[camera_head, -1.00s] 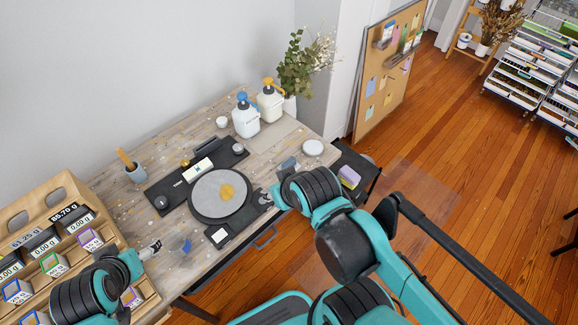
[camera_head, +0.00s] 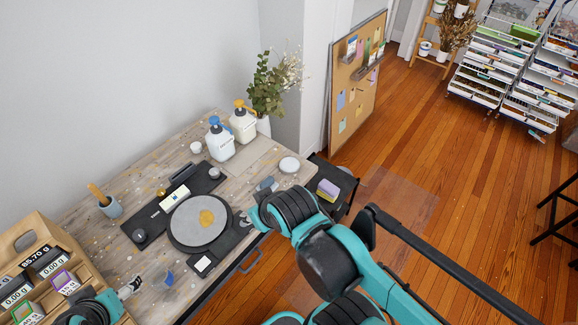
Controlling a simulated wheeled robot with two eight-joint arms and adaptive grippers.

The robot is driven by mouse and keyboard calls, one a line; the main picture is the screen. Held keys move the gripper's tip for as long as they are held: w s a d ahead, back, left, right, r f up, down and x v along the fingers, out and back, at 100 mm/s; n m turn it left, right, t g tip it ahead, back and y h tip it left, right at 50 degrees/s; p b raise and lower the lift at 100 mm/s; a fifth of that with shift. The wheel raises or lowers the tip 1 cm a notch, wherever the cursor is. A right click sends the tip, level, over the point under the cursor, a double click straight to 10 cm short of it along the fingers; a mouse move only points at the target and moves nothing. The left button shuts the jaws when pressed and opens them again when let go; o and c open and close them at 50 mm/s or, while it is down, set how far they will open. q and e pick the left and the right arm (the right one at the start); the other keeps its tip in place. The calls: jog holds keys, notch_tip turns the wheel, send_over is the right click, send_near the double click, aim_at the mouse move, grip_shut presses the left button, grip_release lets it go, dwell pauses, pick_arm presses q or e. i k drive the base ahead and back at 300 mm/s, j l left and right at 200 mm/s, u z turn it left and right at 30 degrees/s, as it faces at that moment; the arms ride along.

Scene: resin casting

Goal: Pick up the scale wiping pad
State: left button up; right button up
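A pad-like block with a purple top and yellow lower part (camera_head: 328,189) lies on a dark stand off the right end of the workbench; it looks most like the wiping pad. A small blue-grey flat piece (camera_head: 267,184) lies near the bench's right edge, and I cannot tell what it is. My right gripper (camera_head: 246,220) is low beside the round grey turntable (camera_head: 200,222), left of the block and apart from it. My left gripper (camera_head: 131,287) is over the front left of the bench, beside a small blue cup-like thing (camera_head: 163,280). Both grippers' fingers are too small to read.
White pump bottles (camera_head: 220,142) and a vase with plants (camera_head: 266,90) stand at the back of the bench. A wooden rack with labelled boxes (camera_head: 28,243) is at the left. A white round dish (camera_head: 289,164) is near the dark stand (camera_head: 346,199). Open wooden floor lies right.

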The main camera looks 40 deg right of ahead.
aim_at(269, 182)
jog(key=l+u, duration=0.25)
jog(key=l, duration=0.35)
jog(key=l+u, duration=0.3)
jog(key=l, duration=0.25)
jog(key=l+u, duration=0.25)
jog(key=l, duration=0.35)
jog(key=k+l+u, duration=0.1)
jog(key=l+u, duration=0.15)
jog(key=l, duration=0.3)
